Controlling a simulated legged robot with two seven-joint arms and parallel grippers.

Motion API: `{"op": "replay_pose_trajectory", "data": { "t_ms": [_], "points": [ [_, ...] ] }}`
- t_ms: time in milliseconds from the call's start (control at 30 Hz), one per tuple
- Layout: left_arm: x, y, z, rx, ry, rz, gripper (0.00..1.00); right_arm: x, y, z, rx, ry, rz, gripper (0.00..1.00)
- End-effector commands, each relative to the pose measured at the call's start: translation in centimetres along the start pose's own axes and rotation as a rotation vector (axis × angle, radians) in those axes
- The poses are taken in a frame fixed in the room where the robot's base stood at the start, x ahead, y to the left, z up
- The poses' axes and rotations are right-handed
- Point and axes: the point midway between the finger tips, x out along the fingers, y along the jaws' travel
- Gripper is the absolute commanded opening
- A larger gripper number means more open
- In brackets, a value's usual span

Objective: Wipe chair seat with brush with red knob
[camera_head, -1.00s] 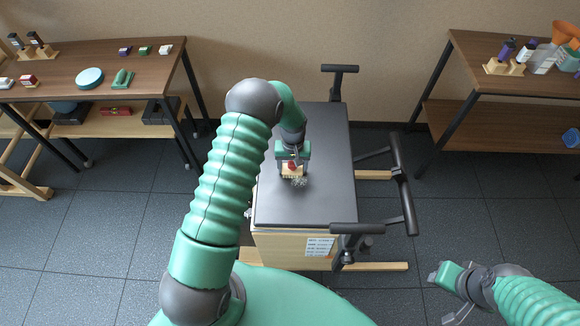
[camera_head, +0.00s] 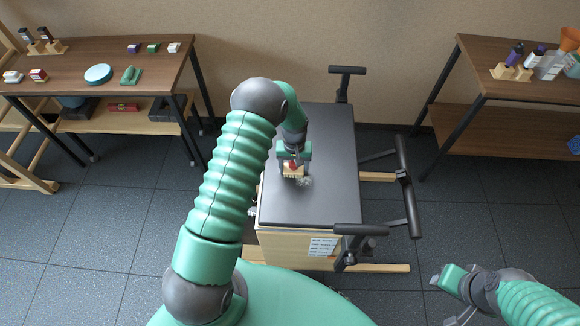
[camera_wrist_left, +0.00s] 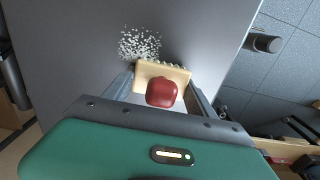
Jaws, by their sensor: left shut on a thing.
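The chair seat (camera_head: 318,190) is a dark grey padded top on a wooden box frame. My left gripper (camera_head: 293,165) is over the left side of the seat, shut on the brush (camera_head: 289,171), a pale wooden block with a red knob. The left wrist view shows the red knob (camera_wrist_left: 162,92) between the fingers and the wooden block (camera_wrist_left: 150,70) at the seat surface, bristles mostly hidden. A patch of pale specks (camera_wrist_left: 139,43) lies on the seat just beside the brush. My right gripper (camera_head: 440,278) is at the lower right, away from the chair; its fingers are unclear.
Black bars and handles (camera_head: 405,185) stick out on the chair's right side. A wooden table (camera_head: 60,75) with small items stands at the left, another table (camera_head: 510,85) at the right.

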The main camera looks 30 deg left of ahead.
Motion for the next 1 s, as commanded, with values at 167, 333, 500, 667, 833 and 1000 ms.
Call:
{"op": "replay_pose_trajectory", "data": {
  "t_ms": [167,333,500,667,833,1000],
  "points": [
    [0.0,1.3,0.2,0.001,-0.003,0.001,0.21,0.0,0.0,0.0,0.0,0.0,0.0,0.36],
    [-0.2,1.0,0.1,-0.001,-0.003,0.001,0.21,-0.2,0.0,-0.1,0.0,0.0,0.0,0.36],
    [-0.4,-0.2,0.1,-0.002,-0.001,0.001,0.21,-0.7,0.0,-0.2,0.0,0.0,0.0,0.36],
    [-0.3,-0.7,0.1,-0.001,-0.001,0.0,0.21,-0.7,0.0,-0.2,0.0,0.0,0.0,0.36],
    [-0.1,-1.8,0.1,-0.003,-0.002,0.0,0.21,-0.8,0.0,-0.2,0.0,0.0,0.0,0.36],
    [0.0,-1.6,0.1,0.0,-0.002,-0.001,0.21,-0.8,0.0,-0.2,0.0,0.0,0.0,0.36]
  ]
}}
